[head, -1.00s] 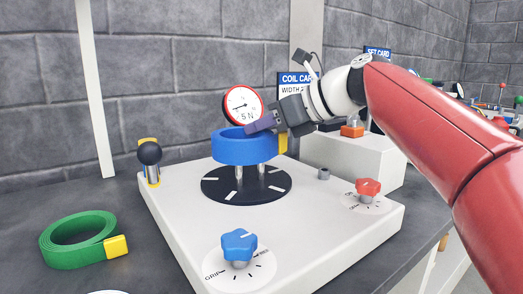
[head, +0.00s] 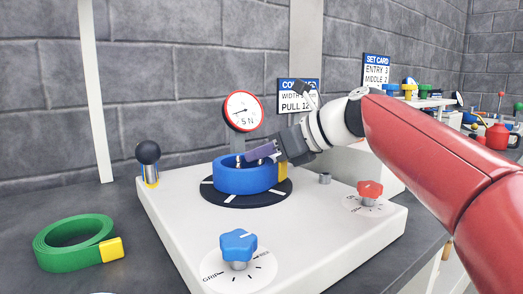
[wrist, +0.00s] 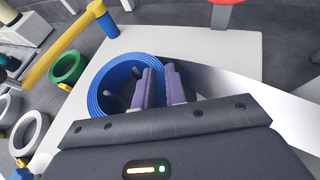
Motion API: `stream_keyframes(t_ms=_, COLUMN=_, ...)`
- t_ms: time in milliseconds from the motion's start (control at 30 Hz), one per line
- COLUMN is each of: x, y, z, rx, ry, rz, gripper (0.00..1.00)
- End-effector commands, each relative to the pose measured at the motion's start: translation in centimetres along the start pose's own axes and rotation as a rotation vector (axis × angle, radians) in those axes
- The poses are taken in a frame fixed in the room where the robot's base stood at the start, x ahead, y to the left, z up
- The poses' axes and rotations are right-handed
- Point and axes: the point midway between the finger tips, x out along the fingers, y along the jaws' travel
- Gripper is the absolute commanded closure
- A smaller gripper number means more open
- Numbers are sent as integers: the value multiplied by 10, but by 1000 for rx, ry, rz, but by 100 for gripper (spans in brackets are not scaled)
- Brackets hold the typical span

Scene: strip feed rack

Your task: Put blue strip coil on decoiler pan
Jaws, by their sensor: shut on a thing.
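The blue strip coil (head: 243,178) with its yellow tab sits level over the black decoiler pan (head: 237,200), around the pan's metal posts. In the head view it looks down on or very close to the pan; I cannot tell whether it touches. My gripper (head: 264,152) is shut on the coil's wall at its right side. In the wrist view my gripper's purple fingers (wrist: 163,88) pinch the wall of the blue coil (wrist: 108,88), and post tops show inside the ring.
A green coil (head: 75,243) lies on the dark bench at left. The white base bears a blue knob (head: 238,246), a red knob (head: 369,190) and a black-balled lever (head: 148,158). A dial gauge (head: 243,111) stands behind the pan.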

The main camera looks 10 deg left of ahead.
Motion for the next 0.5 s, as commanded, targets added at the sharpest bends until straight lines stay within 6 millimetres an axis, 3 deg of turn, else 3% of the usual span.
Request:
stream_keyframes(t_ms=33, x=0, y=0, z=0, rx=0, ry=0, rz=0, gripper=86)
stream_keyframes(t_ms=200, x=0, y=0, z=1, rx=0, ry=0, rz=1, gripper=65)
stream_keyframes(t_ms=500, x=0, y=3, z=1, rx=-2, ry=2, rz=7, gripper=65)
